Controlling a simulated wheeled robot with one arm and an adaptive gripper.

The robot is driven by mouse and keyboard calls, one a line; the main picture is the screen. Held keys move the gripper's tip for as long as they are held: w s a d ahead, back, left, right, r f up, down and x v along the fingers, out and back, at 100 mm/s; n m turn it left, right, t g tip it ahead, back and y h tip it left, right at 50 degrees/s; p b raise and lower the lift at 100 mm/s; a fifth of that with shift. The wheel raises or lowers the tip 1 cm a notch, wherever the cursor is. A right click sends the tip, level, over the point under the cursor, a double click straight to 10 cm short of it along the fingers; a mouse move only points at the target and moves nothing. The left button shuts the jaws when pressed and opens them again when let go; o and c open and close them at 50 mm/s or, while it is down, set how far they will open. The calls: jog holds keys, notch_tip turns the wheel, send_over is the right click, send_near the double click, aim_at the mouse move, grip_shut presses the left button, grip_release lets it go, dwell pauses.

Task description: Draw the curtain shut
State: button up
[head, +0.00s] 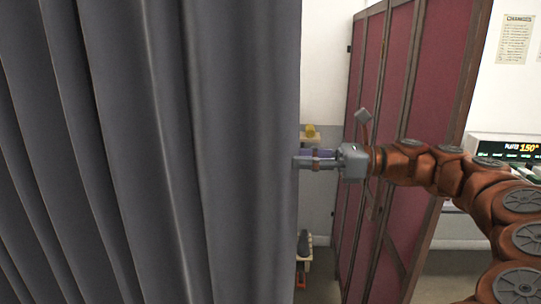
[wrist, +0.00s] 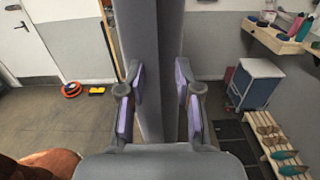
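The grey curtain (head: 150,150) hangs in tall folds and fills the left half of the head view. Its free edge is at the right. My gripper (head: 306,160) is at that edge, about halfway up the picture. In the wrist view the curtain's edge (wrist: 150,40) stands upright between the two purple-padded fingers of my gripper (wrist: 160,85). The fingers are spread, one on each side of the cloth. They do not look closed on it, and any light touch is hard to make out. The fingertips are partly hidden by the curtain in the head view.
A dark red panelled screen (head: 400,130) stands right of my gripper, close to my arm. A lit display box (head: 505,148) is at far right.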

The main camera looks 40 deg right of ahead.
aim_at(273, 157)
jog(key=p+x, duration=0.1)
jog(key=x, duration=0.5)
jog(key=shift+a+p, duration=0.15)
jog(key=shift+p, duration=0.15)
grip_shut()
dwell(0.4)
